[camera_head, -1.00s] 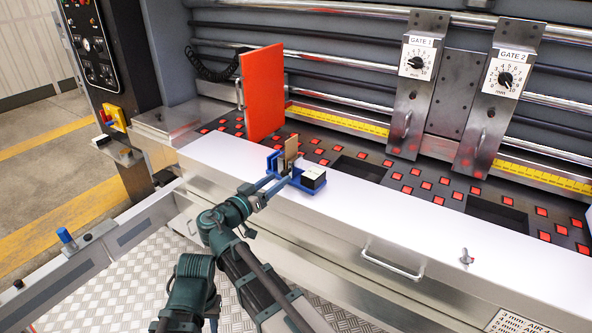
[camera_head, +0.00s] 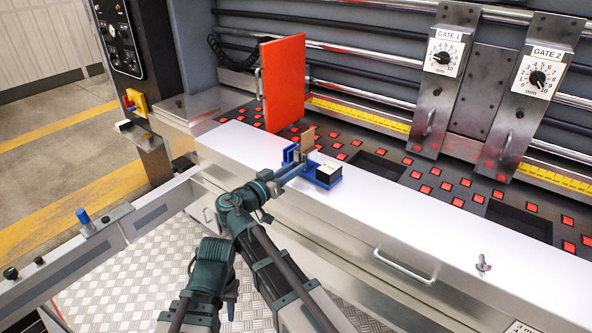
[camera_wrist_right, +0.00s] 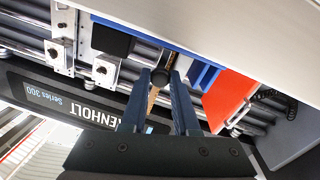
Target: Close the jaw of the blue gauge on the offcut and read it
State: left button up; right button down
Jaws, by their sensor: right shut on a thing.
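The blue gauge (camera_head: 332,184) sits on the white ledge, with an upright blue jaw (camera_head: 289,154) at its left and a black block with a pale, unreadable display (camera_head: 328,172) at its right. A tan offcut (camera_head: 307,141) stands upright beside the jaw; I cannot tell whether they touch. My right gripper (camera_head: 290,174) is at the gauge's near side. In the right wrist view its fingers (camera_wrist_right: 160,80) are shut on a dark round part of the gauge (camera_wrist_right: 160,76), with a strip of the offcut (camera_wrist_right: 152,100) showing between them. My left gripper's fingers are not visible.
A red-orange board (camera_head: 283,85) stands upright behind the gauge. Two gates with dials, GATE 1 (camera_head: 442,60) and GATE 2 (camera_head: 535,80), hang at the back right. The white ledge (camera_head: 420,222) is clear right of the gauge up to a small metal fitting (camera_head: 483,264).

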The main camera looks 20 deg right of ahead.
jog(key=shift+w+a, duration=0.25)
jog(key=shift+w, duration=0.15)
jog(key=c, duration=0.7)
grip_release()
jog(key=shift+o, duration=0.2)
jog(key=shift+s, duration=0.1)
